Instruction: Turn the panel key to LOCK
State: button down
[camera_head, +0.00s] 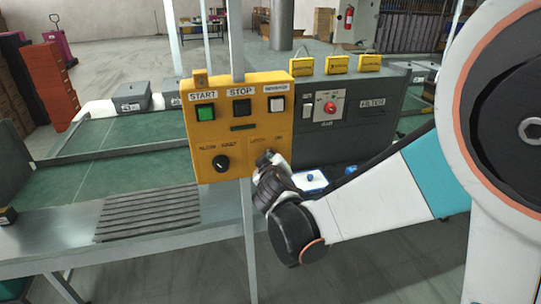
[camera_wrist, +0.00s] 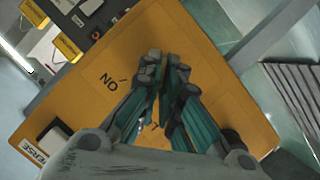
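The yellow control panel (camera_head: 235,137) stands on a post in the head view and fills much of the wrist view (camera_wrist: 215,85). My gripper (camera_head: 266,157) is at the panel's lower right, under small lettering. In the wrist view my gripper's fingers (camera_wrist: 163,68) point at the panel face, with their tips close together and a narrow gap between them. The panel key cannot be made out in either view; my fingers cover that spot. Whether they hold it cannot be told.
A black knob (camera_head: 220,162) is left of my gripper. Above are a green START button (camera_head: 205,113), a black STOP button (camera_head: 241,107) and a white button (camera_head: 276,104). A grey box with a red knob (camera_head: 330,107) stands right behind. A ribbed mat (camera_head: 150,213) lies left.

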dwell(0.4)
jog(key=c, duration=1.8)
grip_release()
